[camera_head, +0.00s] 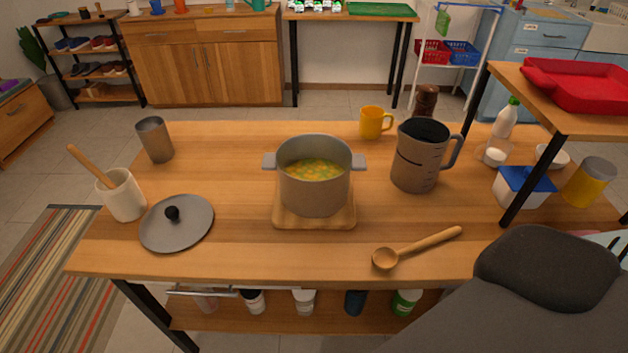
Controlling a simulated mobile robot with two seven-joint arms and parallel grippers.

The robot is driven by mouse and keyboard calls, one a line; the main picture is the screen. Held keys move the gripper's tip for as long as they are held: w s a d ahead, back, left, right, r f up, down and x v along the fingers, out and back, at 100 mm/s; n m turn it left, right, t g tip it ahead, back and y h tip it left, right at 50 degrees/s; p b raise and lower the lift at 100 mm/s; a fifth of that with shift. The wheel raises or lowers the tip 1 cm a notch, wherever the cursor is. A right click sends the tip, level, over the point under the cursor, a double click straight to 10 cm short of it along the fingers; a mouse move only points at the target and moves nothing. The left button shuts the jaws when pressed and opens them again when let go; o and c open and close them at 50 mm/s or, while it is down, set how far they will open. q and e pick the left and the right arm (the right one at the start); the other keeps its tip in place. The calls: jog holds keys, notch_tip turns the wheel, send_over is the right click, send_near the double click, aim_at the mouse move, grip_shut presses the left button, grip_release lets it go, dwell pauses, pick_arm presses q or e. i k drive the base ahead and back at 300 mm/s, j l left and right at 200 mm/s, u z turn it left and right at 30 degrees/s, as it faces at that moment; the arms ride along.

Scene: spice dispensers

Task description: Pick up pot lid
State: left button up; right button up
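The pot lid (177,224) is a grey disc with a round black knob (172,213). It lies flat, knob up, on the left part of the wooden table (240,250). A grey pot (313,188) with two side handles stands uncovered on a wooden board (283,217) in the middle of the table. Yellow-green soup (314,170) shows inside it. Neither gripper shows. A large dark grey part of my own body fills the lower right corner and hides the table there.
A white crock (124,197) with a wooden tool stands beside the lid. A metal cup (155,139) is behind it. A wooden spoon (417,247), grey pitcher (417,158) and yellow mug (372,122) are right of the lid. A raised shelf (530,105) stands at right.

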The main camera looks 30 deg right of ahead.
aim_at(175, 224)
jog(key=i+j, duration=0.35)
jog(key=i+j+z, duration=0.1)
jog(key=i+j, duration=0.2)
jog(key=j, duration=0.25)
jog(key=i+j, duration=0.3)
jog(key=j, duration=0.2)
jog(key=z, duration=1.5)
